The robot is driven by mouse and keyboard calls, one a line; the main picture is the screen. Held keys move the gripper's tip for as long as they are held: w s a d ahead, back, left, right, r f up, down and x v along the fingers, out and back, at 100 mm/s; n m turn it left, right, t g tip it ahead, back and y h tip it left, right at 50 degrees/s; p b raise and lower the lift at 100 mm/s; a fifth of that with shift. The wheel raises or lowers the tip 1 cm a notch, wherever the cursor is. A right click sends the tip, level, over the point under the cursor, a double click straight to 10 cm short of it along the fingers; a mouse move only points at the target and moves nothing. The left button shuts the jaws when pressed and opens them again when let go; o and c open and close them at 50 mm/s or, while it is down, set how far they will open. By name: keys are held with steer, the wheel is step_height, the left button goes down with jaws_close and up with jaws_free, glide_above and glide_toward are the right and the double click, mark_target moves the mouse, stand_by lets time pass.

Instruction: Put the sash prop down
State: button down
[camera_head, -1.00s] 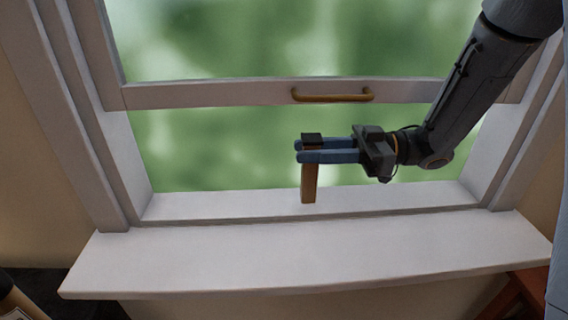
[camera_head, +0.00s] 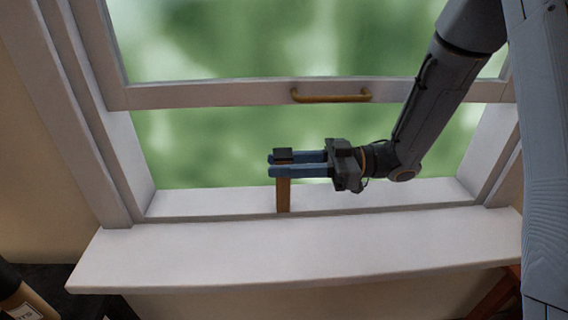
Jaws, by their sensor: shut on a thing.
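The sash prop (camera_head: 283,195) is an upright brown wooden block with a dark cap (camera_head: 283,154) on top. My gripper (camera_head: 272,165), with blue fingers, comes in from the right and is shut on the prop just below its cap. The prop's lower end shows in front of the inner sill strip (camera_head: 385,197) of the window; I cannot tell whether it touches the sill. The raised window sash (camera_head: 225,95) is above and behind the prop, with a clear gap between them. It has a brass handle (camera_head: 331,97).
The wide white window sill (camera_head: 290,252) in front is bare. White frame posts stand left (camera_head: 75,110) and right of the opening. At the lower left is a dark object with a pale label (camera_head: 28,305). A reddish-brown piece of furniture (camera_head: 497,300) is at the lower right.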

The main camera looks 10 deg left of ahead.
steer(key=shift+f, duration=0.1)
steer(key=c, duration=1.8)
jaws_free()
steer(key=shift+f, duration=0.1)
steer(key=shift+c, duration=0.2)
steer(key=o, duration=0.4)
